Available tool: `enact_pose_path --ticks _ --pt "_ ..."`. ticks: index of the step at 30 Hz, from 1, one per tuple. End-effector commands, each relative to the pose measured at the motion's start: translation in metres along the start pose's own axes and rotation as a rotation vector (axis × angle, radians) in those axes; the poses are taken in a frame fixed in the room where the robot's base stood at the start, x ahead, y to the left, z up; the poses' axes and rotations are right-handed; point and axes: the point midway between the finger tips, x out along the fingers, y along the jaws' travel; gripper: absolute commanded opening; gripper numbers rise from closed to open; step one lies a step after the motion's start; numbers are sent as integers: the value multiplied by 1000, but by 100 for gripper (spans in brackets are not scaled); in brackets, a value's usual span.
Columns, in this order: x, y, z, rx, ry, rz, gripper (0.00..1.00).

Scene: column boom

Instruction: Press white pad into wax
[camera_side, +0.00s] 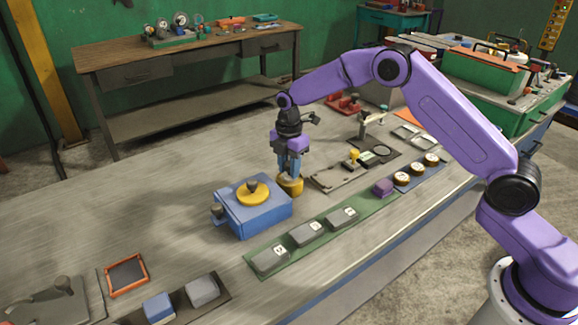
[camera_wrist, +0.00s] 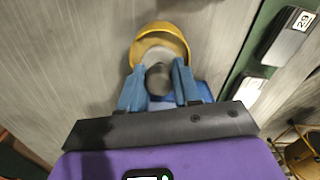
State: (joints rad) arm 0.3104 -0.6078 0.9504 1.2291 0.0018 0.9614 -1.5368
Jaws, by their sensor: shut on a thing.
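My gripper (camera_side: 289,172) points down over a round yellow tin (camera_side: 291,186) on the bench. In the wrist view, the blue fingers (camera_wrist: 160,82) are shut on a dark round knob (camera_wrist: 159,76). A pale, whitish pad (camera_wrist: 154,57) shows just beyond the knob, within the rim of the yellow tin (camera_wrist: 160,29). The pad is partly hidden by the knob, and I cannot tell whether it touches the wax. In the side view, the fingers and the tin hide the pad.
A blue box (camera_side: 254,214) with a yellow disc (camera_side: 253,191) and dark knob stands close left of the tin. A green strip with several grey blocks (camera_side: 306,234) lies in front. The bench behind left is clear.

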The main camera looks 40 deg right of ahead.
Motion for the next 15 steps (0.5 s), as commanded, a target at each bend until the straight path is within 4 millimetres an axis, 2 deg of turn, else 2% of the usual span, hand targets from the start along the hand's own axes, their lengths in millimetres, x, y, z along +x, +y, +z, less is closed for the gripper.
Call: enact_pose_path --ticks 15 --pt "4 0 0 0 0 0 8"
